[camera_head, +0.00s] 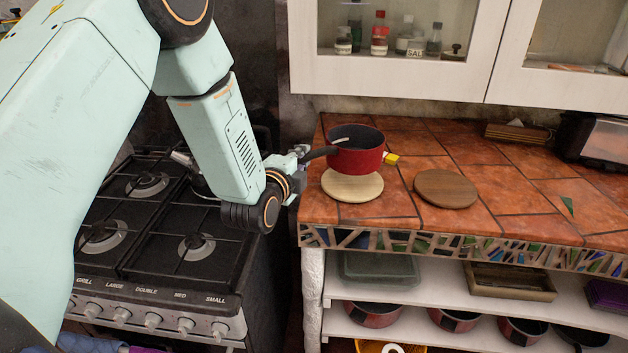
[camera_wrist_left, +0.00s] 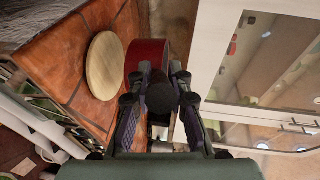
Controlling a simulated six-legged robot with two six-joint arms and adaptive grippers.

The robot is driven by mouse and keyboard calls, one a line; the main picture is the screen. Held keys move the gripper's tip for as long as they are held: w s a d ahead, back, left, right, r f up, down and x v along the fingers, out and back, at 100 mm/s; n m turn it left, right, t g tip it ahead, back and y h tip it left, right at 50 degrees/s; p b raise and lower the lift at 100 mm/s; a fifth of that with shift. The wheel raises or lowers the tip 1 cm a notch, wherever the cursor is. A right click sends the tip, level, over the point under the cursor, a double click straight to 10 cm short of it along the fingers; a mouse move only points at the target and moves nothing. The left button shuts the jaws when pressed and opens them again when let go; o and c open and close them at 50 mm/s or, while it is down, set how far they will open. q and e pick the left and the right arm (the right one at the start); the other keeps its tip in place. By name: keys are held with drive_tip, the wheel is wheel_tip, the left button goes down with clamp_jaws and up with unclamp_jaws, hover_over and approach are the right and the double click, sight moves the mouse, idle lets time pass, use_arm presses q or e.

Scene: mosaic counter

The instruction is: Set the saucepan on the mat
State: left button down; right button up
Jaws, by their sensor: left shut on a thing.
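The red saucepan (camera_head: 356,154) has a dark handle pointing left and a grey utensil-like bar across its rim. It appears just above the back of the light round wooden mat (camera_head: 352,186), with a gap seen between them in the wrist view, where the pan (camera_wrist_left: 148,58) is beside the pale mat (camera_wrist_left: 104,66). A darker round wooden mat (camera_head: 446,188) lies to the right. My left gripper (camera_head: 303,160) is shut on the saucepan's handle (camera_wrist_left: 161,95). My right gripper is out of view.
A black gas stove (camera_head: 150,215) stands left of the tiled counter (camera_head: 500,200). A small yellow object (camera_head: 391,158) lies behind the pan's right side. White cabinets (camera_head: 400,80) hang above. A toaster-like appliance (camera_head: 598,140) stands at the far right. The counter's front right is clear.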

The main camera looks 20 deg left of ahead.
use_arm(q)
drive_tip(key=shift+w+d+f, duration=0.2)
drive_tip(key=shift+d+f, duration=0.05)
drive_tip(key=shift+f, duration=0.4)
wheel_tip(320, 180, down, 4)
drive_tip(key=shift+f, duration=0.1)
drive_tip(key=shift+a+f, duration=0.1)
drive_tip(key=shift+a, duration=0.05)
drive_tip(key=c, duration=1.5)
unclamp_jaws()
drive_tip(key=shift+s+a+f, duration=0.1)
drive_tip(key=shift+s+f, duration=0.05)
drive_tip(key=shift+s, duration=0.05)
drive_tip(key=shift+o, duration=1.2)
